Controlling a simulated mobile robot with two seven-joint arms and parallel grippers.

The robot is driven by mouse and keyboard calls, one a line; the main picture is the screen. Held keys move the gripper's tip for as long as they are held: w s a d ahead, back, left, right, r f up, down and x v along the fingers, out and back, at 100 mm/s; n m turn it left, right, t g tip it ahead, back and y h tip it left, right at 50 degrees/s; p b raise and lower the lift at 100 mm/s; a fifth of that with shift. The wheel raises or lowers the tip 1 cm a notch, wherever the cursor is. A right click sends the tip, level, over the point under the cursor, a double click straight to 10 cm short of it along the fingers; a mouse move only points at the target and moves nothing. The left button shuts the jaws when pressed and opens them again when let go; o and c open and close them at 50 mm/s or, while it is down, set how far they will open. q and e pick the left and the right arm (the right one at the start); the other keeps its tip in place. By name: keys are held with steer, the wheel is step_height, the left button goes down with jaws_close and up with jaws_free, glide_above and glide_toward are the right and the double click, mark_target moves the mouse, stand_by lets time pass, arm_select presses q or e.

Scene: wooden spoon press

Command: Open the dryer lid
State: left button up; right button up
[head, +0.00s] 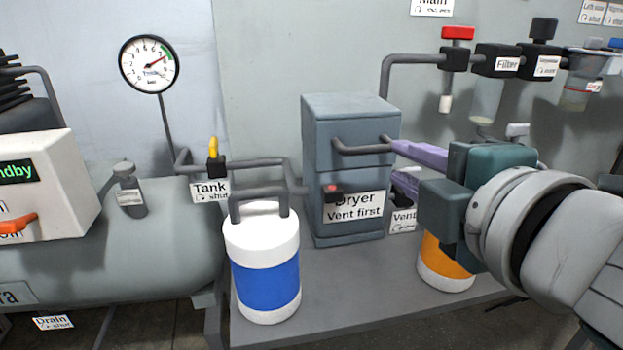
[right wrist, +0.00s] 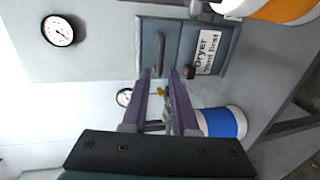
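The dryer (head: 350,215) is a blue-grey box on the bench, labelled "Dryer Vent first". Its upper part, the lid (head: 350,115), looks closed and carries a dark horizontal bar handle (head: 358,150). In the right wrist view, turned sideways, the handle (right wrist: 159,48) shows ahead of the fingers. My right gripper (head: 392,149) points at the dryer front from the right, purple fingers by the handle's right end. In the wrist view the fingers (right wrist: 160,73) are apart with nothing held between them; whether they touch the handle cannot be told. My left gripper is out of view.
A red-topped knob (head: 332,190) sits below the handle. A white-and-blue canister (head: 264,265) stands front left of the dryer, an orange one (head: 443,262) to the right beneath my gripper. The Vent label (head: 403,218) is beside the dryer, the yellow Tank valve (head: 213,150) left.

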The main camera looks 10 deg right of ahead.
mark_target(373, 151)
steer(key=b+x, duration=0.2)
steer(key=x, duration=0.6)
steer(key=shift+w+f, duration=0.15)
steer(key=shift+w, duration=0.1)
steer(key=shift+x, duration=0.8)
jaws_close()
stand_by(0.5)
